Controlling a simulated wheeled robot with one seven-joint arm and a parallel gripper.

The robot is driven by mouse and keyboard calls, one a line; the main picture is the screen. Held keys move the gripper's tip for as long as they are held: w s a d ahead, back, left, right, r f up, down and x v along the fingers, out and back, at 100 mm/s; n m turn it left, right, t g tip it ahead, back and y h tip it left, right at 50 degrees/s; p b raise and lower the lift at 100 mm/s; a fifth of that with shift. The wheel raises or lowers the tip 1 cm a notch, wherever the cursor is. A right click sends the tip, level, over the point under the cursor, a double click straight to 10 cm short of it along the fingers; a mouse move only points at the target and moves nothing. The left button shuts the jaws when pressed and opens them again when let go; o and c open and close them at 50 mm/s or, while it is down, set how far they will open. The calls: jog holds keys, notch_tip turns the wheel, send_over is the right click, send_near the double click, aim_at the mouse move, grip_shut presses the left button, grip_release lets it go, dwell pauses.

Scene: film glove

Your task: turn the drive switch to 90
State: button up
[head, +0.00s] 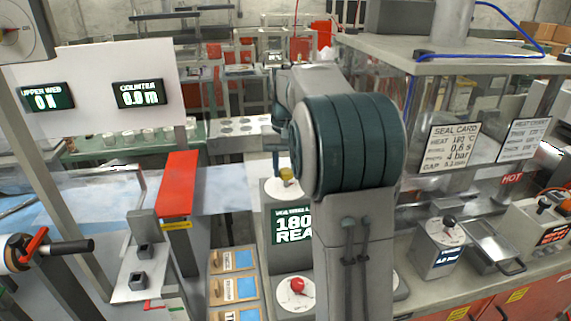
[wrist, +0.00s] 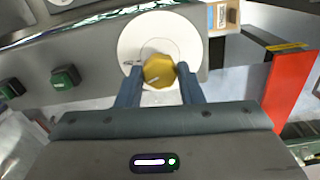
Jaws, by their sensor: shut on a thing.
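A yellow faceted knob (wrist: 159,71) sits on a round white dial plate (wrist: 130,42) on a grey console in the wrist view. A pale line marks its face. My gripper (wrist: 158,73) has its two blue fingers on either side of the knob and is shut on it. The knob (head: 286,174) also shows in the head view, partly hidden by my arm, on top of the grey console (head: 284,246). I cannot read any dial marks or a label naming this knob.
A console display (head: 291,226) reads 180 and part of a word; my arm hides the rest. A red knob (head: 297,285) sits below it. A red panel (wrist: 290,90) stands at right.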

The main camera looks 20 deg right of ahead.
aim_at(286, 171)
jog(key=shift+m+p, duration=0.3)
jog(key=shift+m, duration=1.6)
jog(key=o, duration=1)
jog(key=shift+c, duration=0.2)
jog(key=shift+r, duration=0.1)
notch_tip(286, 171, up, 14)
jog(key=shift+f, duration=0.2)
jog(key=s+a+f+n+t+b, duration=0.1)
jog(key=s+a+f+n+t, duration=0.1)
jog(key=s+a+f, duration=0.3)
jog(key=s+a+f+n+t, duration=0.1)
jog(key=s+a+f+n, duration=0.4)
jog(key=s+f, duration=0.9)
jog(key=s+a, duration=0.1)
jog(key=s, duration=0.5)
jog(key=shift+s+t+b, duration=0.2)
jog(key=shift+t+b, duration=0.15)
jog(key=shift+t, duration=0.05)
